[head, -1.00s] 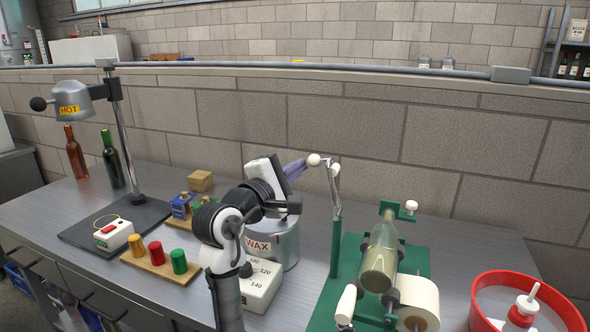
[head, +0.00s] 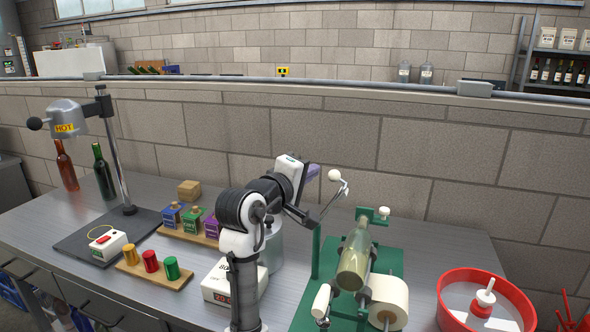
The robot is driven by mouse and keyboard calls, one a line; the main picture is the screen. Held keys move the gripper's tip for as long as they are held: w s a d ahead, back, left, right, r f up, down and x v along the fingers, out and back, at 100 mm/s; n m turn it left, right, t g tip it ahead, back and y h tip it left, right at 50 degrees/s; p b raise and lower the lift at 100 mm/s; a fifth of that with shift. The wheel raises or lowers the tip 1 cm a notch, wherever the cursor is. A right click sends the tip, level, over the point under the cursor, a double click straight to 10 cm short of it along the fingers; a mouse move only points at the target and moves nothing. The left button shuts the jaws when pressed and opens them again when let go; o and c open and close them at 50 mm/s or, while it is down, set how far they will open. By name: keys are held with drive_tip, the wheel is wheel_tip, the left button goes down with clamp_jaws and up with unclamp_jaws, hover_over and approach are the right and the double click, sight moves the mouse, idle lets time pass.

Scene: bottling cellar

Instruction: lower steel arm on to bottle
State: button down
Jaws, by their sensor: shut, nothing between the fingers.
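The steel arm (head: 332,201) is hinged on a green post (head: 316,252). It leans up and to the right, with a white knob (head: 334,175) at its raised end. The pale green bottle (head: 354,256) lies tilted on rollers in a green stand (head: 308,308), to the right of the post. The steel arm is clear of it. My gripper (head: 315,171), with purple fingers, is just left of the knob, apparently not gripping it. My wrist hides part of the fingers, which are shut and empty.
A white paper roll (head: 388,302) and a red tub (head: 442,299) stand right of the bottle. A wax pot (head: 272,248), a scale (head: 216,283), coloured caps (head: 150,261) and small boxes (head: 193,220) are to the left. A hot lamp (head: 66,117) stands far left.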

sight(345, 183)
drive_tip(key=d+m, duration=0.1)
drive_tip(key=d, duration=0.1)
drive_tip(key=s+d+m, duration=0.1)
drive_tip(key=d+m, duration=0.1)
drive_tip(key=shift+s+d+y+p, duration=0.1)
drive_tip(key=shift+y+p, duration=0.3)
drive_tip(key=shift+s+d+f+m+g+y, duration=0.15)
drive_tip(key=shift+d+f+m+y, duration=0.1)
drive_tip(key=shift+d+m, duration=0.25)
drive_tip(key=shift+s+d+f+m+g+y, duration=0.1)
drive_tip(key=shift+s+d+f+m+y, duration=0.1)
drive_tip(key=shift+d+m, duration=0.3)
drive_tip(key=shift+s+d+f+m+g+y, duration=0.15)
drive_tip(key=shift+d+f+m, duration=0.15)
drive_tip(key=shift+d, duration=0.35)
drive_tip(key=shift+w+r, duration=0.1)
